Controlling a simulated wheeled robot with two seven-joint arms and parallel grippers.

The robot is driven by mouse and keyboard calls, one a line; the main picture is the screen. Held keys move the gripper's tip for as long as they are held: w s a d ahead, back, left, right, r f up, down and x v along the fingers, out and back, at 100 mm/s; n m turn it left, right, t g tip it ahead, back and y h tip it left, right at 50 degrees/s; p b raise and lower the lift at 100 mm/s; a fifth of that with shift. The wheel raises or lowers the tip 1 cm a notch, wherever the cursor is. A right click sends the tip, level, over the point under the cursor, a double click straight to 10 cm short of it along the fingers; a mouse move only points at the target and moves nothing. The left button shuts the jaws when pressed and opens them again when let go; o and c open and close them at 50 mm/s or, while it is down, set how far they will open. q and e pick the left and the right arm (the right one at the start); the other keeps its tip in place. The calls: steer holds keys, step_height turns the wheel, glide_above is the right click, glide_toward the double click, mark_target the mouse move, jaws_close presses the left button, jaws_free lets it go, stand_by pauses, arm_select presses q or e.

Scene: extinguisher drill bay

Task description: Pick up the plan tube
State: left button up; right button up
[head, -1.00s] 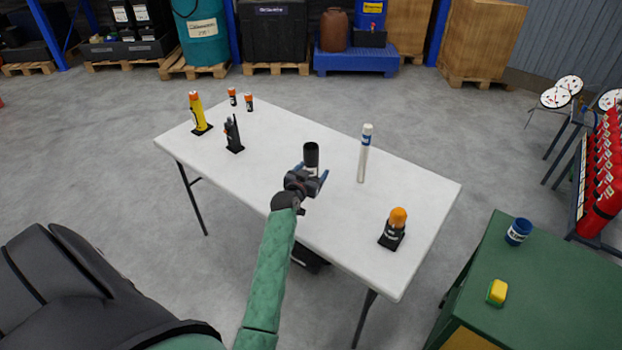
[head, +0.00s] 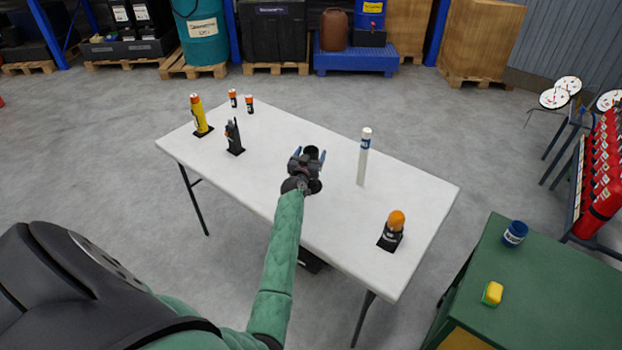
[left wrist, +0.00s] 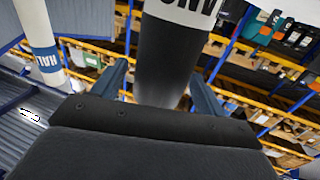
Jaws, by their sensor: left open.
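A black tube with a white lettered band stands upright on the white table (head: 400,188); I take it for the plan tube (head: 311,151). In the head view only its dark top shows clearly, the rest hidden behind my left gripper (head: 309,157). In the left wrist view the tube (left wrist: 172,60) rises between the two blue fingers of the gripper (left wrist: 160,75), with a gap on each side. The gripper is open and not closed on it. My right gripper is not in view.
A white tube with a blue band (head: 363,158) stands just right of the gripper. An orange beacon (head: 395,225) is near the table's right end. A radio (head: 234,138) and a yellow torch-like item (head: 198,114) stand left. A green cabinet (head: 550,290) is at right.

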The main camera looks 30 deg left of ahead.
arm_select(q)
steer(key=shift+w+a+r, duration=0.1)
steer(key=shift+w+a, duration=0.1)
steer(key=shift+w, duration=0.45)
steer(key=shift+w+a, duration=0.15)
steer(key=shift+w, duration=0.2)
jaws_close()
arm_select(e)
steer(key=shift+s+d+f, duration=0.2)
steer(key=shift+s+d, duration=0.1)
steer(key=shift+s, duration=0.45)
arm_select(q)
steer(key=shift+p, duration=0.3)
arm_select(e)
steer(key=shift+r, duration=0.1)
